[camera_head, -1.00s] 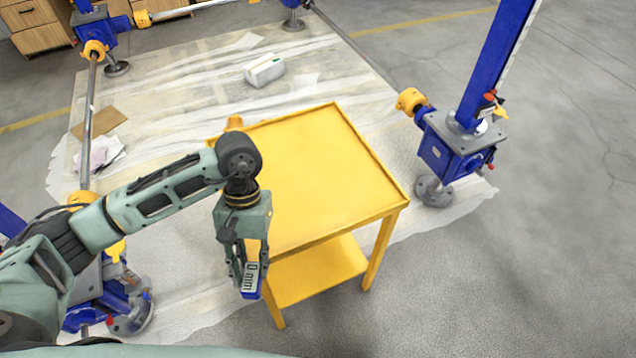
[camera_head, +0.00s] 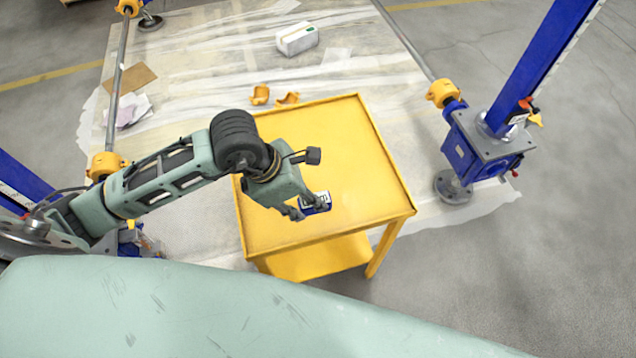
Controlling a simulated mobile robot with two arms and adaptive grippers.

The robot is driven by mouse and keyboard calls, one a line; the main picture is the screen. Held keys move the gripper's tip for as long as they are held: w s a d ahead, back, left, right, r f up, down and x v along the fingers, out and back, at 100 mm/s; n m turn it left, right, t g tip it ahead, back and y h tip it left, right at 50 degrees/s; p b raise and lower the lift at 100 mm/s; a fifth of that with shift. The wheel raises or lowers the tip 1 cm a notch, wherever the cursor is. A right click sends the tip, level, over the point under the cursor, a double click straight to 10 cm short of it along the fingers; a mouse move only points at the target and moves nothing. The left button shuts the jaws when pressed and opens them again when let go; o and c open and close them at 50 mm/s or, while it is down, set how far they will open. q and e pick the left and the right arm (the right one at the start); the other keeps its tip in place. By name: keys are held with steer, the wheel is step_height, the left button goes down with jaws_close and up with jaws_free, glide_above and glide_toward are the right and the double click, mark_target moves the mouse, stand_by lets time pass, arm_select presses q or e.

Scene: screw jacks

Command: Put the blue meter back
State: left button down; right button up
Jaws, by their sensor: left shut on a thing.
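The blue meter (camera_head: 316,201), with a pale display face, is between the fingertips of my left gripper (camera_head: 308,208). The gripper is shut on it, and the fingers cover its sides. Gripper and meter are over the front part of the yellow table's top (camera_head: 350,140). I cannot tell whether the meter touches the tabletop or hangs just above it. My right gripper is not in view.
The rest of the yellow tabletop is bare, with a raised rim. A blue screw jack (camera_head: 480,145) stands right of the table. Orange pieces (camera_head: 260,95) and a white box (camera_head: 297,38) lie on the sheeting behind. Another jack's blue column (camera_head: 22,180) is at left.

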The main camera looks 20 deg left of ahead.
arm_select(q)
steer(key=w+f+b, duration=0.2)
steer(key=w, duration=0.1)
steer(key=w+a+f+b, duration=0.1)
steer(key=w+f+b, duration=0.1)
steer(key=w, duration=0.2)
steer(key=w+a+f+b, duration=0.1)
steer(key=w+f, duration=0.1)
steer(key=w, duration=0.1)
steer(key=shift+w+a+f+b, duration=0.2)
steer(key=shift+w+f+b, duration=0.15)
steer(key=shift+w+b, duration=0.05)
steer(key=shift+w+a+f, duration=0.1)
steer(key=shift+w, duration=0.15)
step_height(320, 180, down, 4)
steer(key=b, duration=0.2)
steer(key=shift+b, duration=0.4)
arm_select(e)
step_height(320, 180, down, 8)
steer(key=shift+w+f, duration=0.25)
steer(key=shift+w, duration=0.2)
arm_select(q)
steer(key=c, duration=1.4)
jaws_free()
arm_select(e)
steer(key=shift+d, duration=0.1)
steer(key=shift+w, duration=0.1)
